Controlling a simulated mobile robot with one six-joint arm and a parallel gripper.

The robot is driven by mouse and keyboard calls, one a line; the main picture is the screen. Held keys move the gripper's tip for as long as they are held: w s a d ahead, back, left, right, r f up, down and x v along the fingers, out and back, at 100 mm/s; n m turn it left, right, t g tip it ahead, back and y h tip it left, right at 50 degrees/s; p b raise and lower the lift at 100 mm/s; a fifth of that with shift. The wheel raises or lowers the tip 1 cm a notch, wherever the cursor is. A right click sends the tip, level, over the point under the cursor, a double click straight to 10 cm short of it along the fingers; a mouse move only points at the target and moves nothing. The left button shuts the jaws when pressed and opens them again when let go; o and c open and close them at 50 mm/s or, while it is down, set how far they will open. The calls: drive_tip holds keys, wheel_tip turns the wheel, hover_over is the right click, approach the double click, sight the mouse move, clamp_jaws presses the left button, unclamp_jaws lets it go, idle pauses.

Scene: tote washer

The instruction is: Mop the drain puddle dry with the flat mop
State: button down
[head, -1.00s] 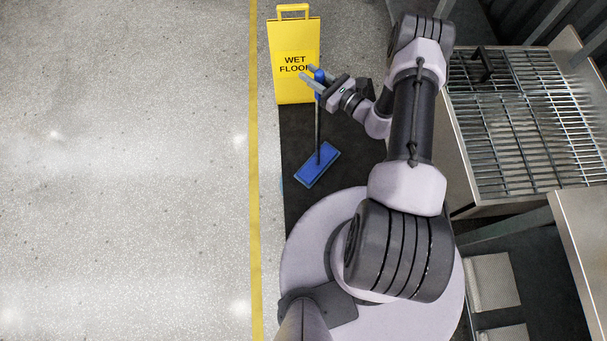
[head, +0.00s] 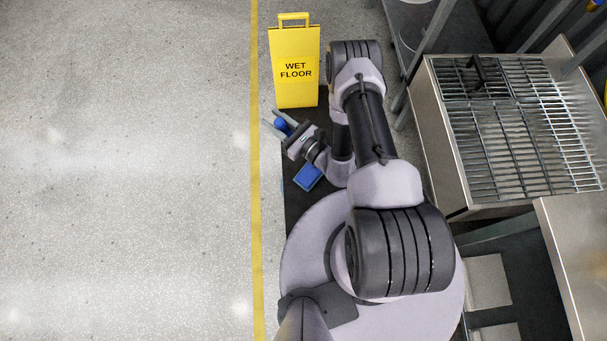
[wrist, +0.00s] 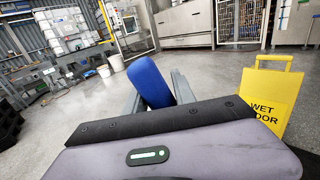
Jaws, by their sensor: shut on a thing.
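My gripper (head: 279,127) is shut on the blue grip of the flat mop, and the blue grip (wrist: 150,82) stands between the two fingers in the wrist view. The mop's blue flat head (head: 308,177) lies low beside my base in the head view, partly hidden by my arm. The mop's pole is mostly hidden behind my gripper and wrist. I cannot make out the drain puddle; a small bluish patch (head: 281,186) shows at the dark mat's left edge, and I cannot tell what it is.
A yellow wet floor sign (head: 295,68) stands just beyond my gripper. A dark mat (head: 293,203) lies under the mop. A metal frame with wire racks (head: 520,140) stands on the right. Open grey floor (head: 120,170) lies left of the yellow line (head: 256,220).

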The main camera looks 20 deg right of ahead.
drive_tip(key=shift+s+a, duration=0.4)
drive_tip(key=shift+a, duration=0.25)
drive_tip(key=w+d+m+b, duration=0.1)
drive_tip(key=w+d+b, duration=0.2)
drive_tip(key=d, duration=0.6)
drive_tip(key=w+d+f+m+b, duration=0.1)
drive_tip(key=w+d+b, duration=0.2)
drive_tip(key=w+d, duration=0.5)
drive_tip(key=shift+d+m+b, duration=0.4)
drive_tip(key=shift+d, duration=0.45)
drive_tip(key=s+a+p, duration=0.3)
drive_tip(key=s+a, duration=0.2)
drive_tip(key=a, duration=0.4)
drive_tip(key=s+a+f+p, duration=0.1)
drive_tip(key=s+a+p, duration=0.3)
drive_tip(key=a, duration=0.6)
drive_tip(key=shift+s+n, duration=0.4)
drive_tip(key=shift+s, duration=0.65)
drive_tip(key=shift+w+d, duration=0.1)
drive_tip(key=shift+d, duration=0.05)
